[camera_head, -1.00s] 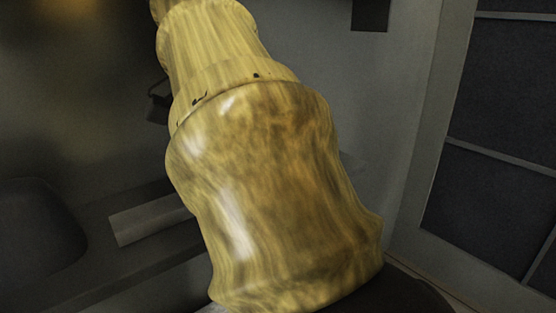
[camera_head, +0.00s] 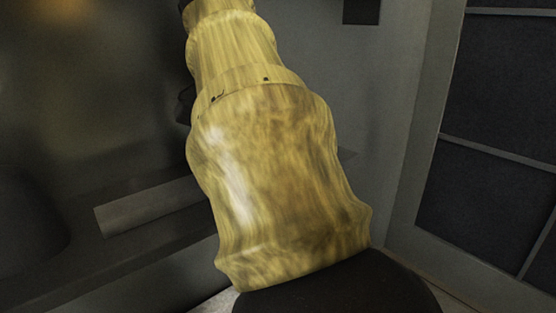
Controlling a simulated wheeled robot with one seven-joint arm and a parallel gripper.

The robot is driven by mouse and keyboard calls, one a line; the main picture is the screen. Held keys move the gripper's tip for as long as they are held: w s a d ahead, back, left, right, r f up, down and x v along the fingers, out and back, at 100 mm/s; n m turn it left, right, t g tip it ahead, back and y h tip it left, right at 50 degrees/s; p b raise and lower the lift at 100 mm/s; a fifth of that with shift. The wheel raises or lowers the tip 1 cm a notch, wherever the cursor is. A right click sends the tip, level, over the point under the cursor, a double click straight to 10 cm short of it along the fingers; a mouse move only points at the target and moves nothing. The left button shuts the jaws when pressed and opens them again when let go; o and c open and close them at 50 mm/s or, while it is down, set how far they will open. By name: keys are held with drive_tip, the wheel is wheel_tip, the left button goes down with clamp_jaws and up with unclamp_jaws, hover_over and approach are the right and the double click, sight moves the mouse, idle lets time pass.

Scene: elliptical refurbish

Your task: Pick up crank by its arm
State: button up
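I cannot make out a crank in this view. My own arm, with a glossy yellow-brown streaked surface, fills the middle of the picture and hides what lies behind it. My gripper is not in view, so I cannot tell whether it holds anything. A small dark shape (camera_head: 184,106) shows just left of the arm, mostly hidden, and I cannot tell what it is.
A pale grey bar-shaped piece (camera_head: 150,205) lies on a dark surface (camera_head: 75,262) at the left. A framed panel with dark panes (camera_head: 498,120) stands at the right. A dark rectangle (camera_head: 361,10) is on the grey wall at the top.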

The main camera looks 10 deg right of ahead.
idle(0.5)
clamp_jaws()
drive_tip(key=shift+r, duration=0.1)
